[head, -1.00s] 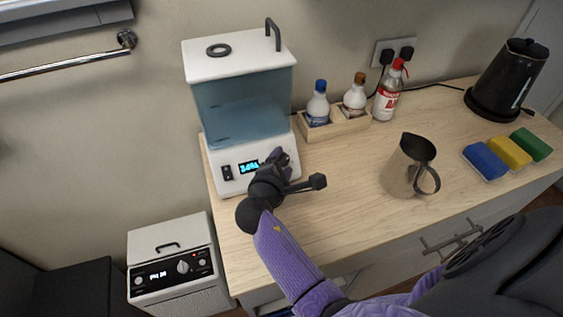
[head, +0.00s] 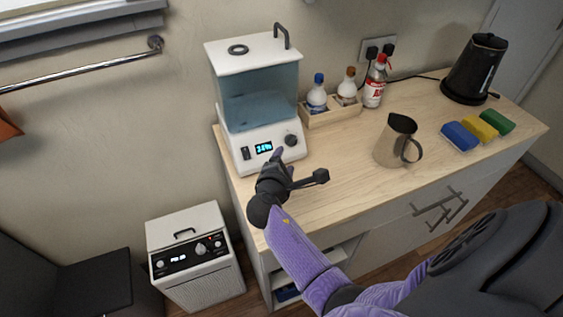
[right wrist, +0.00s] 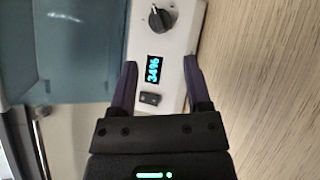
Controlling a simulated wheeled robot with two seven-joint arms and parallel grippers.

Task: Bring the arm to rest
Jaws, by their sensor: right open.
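My right gripper (head: 279,158) is in front of the water tank appliance (head: 262,108) at the left end of the wooden counter. In the right wrist view, its two purple-dark fingers (right wrist: 160,85) are spread apart with nothing between them. Beyond the fingers are the appliance's lit display (right wrist: 153,70), a dark switch (right wrist: 149,98) and a black knob (right wrist: 160,19). The fingers look apart from the panel. In the head view the knob (head: 291,140) shows just above the fingertips. My left gripper is not in view.
A metal pitcher (head: 393,148) stands mid-counter. Bottles in a wooden tray (head: 334,117), a red-capped bottle (head: 375,85), sponges (head: 459,136) and a black kettle (head: 472,70) stand farther off. A white appliance (head: 191,236) is on the left below. The counter front is clear.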

